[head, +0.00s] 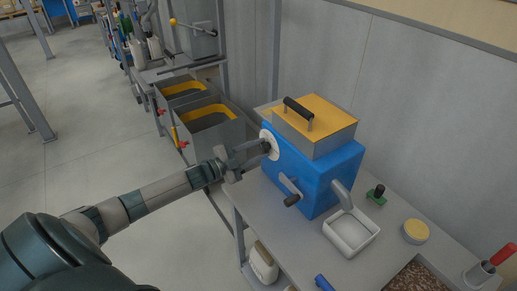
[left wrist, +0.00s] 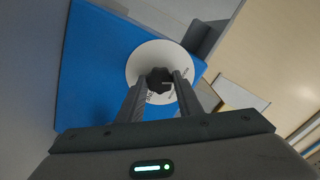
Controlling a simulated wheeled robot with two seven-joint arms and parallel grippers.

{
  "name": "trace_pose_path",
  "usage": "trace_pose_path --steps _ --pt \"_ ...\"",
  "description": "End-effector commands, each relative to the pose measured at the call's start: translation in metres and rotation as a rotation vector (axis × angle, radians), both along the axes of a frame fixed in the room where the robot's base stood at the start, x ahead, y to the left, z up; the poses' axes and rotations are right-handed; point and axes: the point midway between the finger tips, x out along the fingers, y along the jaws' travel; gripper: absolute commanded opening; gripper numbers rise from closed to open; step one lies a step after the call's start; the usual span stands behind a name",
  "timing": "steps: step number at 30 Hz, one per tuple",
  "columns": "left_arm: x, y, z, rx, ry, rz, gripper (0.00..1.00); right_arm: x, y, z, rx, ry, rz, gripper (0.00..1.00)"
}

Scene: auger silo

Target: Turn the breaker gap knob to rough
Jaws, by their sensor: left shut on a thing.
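The blue breaker machine (head: 320,180) stands on the grey bench, with a yellow-topped lid box on it. A white round dial (left wrist: 137,68) sits on its left side face; it also shows in the head view (head: 267,137). The black gap knob (left wrist: 159,79) is at the dial's centre. My left gripper (left wrist: 158,88) is shut on the knob, one finger on each side. In the head view my left gripper (head: 262,147) reaches the dial from the left and hides the knob. Lettering on the dial is too small to read. My right gripper is out of view.
A crank handle (head: 290,190) sticks out of the machine's front. A white tray (head: 350,232) stands under its spout. A green piece with a black knob (head: 377,194), a yellow-lidded tin (head: 416,231) and a red-handled tool (head: 503,254) lie to the right. Grey bins (head: 212,128) stand behind.

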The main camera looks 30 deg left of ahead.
Motion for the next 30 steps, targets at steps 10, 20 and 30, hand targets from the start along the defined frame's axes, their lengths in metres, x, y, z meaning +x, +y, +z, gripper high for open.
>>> trace_pose_path --steps 10,20,30 --pt "0.0006 0.0021 0.0002 -0.076 0.033 0.004 0.1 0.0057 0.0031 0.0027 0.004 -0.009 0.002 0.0" --pt "0.0004 0.0019 -0.0001 -0.079 0.034 0.003 0.1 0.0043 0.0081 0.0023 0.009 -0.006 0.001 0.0" --pt "0.0001 0.0007 -0.0002 -0.078 0.033 0.001 0.51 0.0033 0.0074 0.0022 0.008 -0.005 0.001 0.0"
